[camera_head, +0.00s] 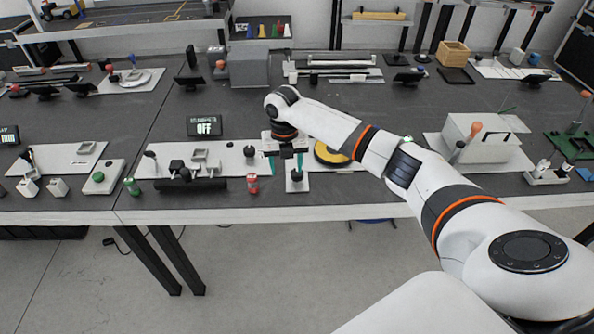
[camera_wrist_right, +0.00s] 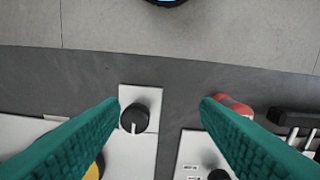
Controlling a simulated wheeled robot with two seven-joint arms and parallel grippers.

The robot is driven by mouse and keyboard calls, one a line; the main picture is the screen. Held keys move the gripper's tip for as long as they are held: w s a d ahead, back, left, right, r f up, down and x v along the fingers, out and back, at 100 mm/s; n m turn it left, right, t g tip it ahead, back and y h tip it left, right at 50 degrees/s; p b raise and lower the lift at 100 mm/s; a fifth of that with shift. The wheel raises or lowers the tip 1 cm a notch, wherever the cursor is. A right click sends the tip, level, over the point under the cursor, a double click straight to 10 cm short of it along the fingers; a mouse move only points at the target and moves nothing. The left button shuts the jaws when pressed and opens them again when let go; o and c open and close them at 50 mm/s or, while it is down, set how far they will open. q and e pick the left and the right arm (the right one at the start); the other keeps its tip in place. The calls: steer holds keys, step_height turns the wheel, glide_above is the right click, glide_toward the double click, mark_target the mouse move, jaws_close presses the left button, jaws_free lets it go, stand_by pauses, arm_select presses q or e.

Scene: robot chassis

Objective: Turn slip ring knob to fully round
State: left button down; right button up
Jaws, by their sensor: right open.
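The slip ring knob (camera_head: 296,175) is black and round, on a small white plate near the table's front edge. In the right wrist view the knob (camera_wrist_right: 134,118) shows a white mark pointing to the bottom of the picture. My right gripper (camera_head: 286,162) is open with green fingers pointing down close to the knob. In the right wrist view the gripper (camera_wrist_right: 159,106) has nothing between its fingers that it grips; the knob lies off-centre, nearer the left finger, with no clear contact. A display (camera_head: 205,126) reading "OFF" stands left of the gripper. My left gripper is not seen.
A red can (camera_head: 252,184) and a black bar-shaped fixture (camera_head: 190,185) stand left of the knob. A yellow disc (camera_head: 332,153) lies to its right, partly behind my arm. A white box (camera_head: 480,138) stands farther right. Bare table lies in front of the yellow disc.

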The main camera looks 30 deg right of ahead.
steer(key=n, duration=0.1)
glide_toward(297, 172)
steer(key=shift+n, duration=0.3)
step_height(297, 172, down, 9)
steer(key=shift+s+d+f+p, duration=0.1)
steer(key=shift+f+p, duration=0.15)
steer(key=shift+p, duration=0.15)
steer(key=shift+c, duration=0.6)
steer(key=c, duration=0.9)
